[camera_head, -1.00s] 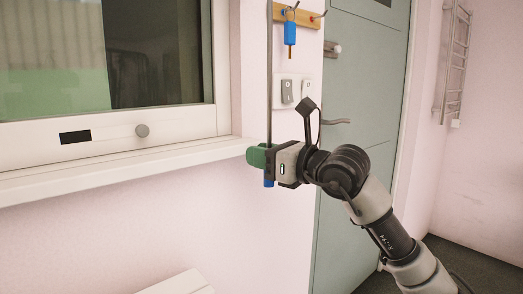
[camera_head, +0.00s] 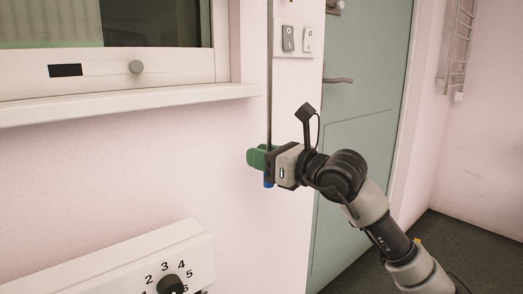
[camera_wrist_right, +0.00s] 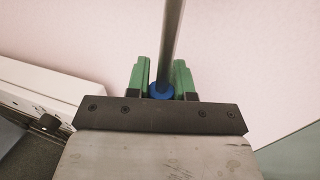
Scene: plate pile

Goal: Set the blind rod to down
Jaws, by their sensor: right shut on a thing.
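The blind rod (camera_head: 270,75) is a thin grey rod that hangs upright in front of the pink wall, with a blue end at its bottom (camera_head: 268,181). My right gripper (camera_head: 258,157) has green fingers and is shut around the rod's lower end, just above the blue tip in the head view. In the right wrist view the rod (camera_wrist_right: 172,40) runs up between the green fingers (camera_wrist_right: 160,85), and the blue end (camera_wrist_right: 161,90) shows between them. The rod's top is out of view. My left gripper is not in view.
A white window sill (camera_head: 130,104) juts out left of the rod. A white heater with a numbered dial (camera_head: 172,283) stands low at the left. A switch panel (camera_head: 294,39) is on the wall behind the rod. A green door (camera_head: 360,150) is to the right.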

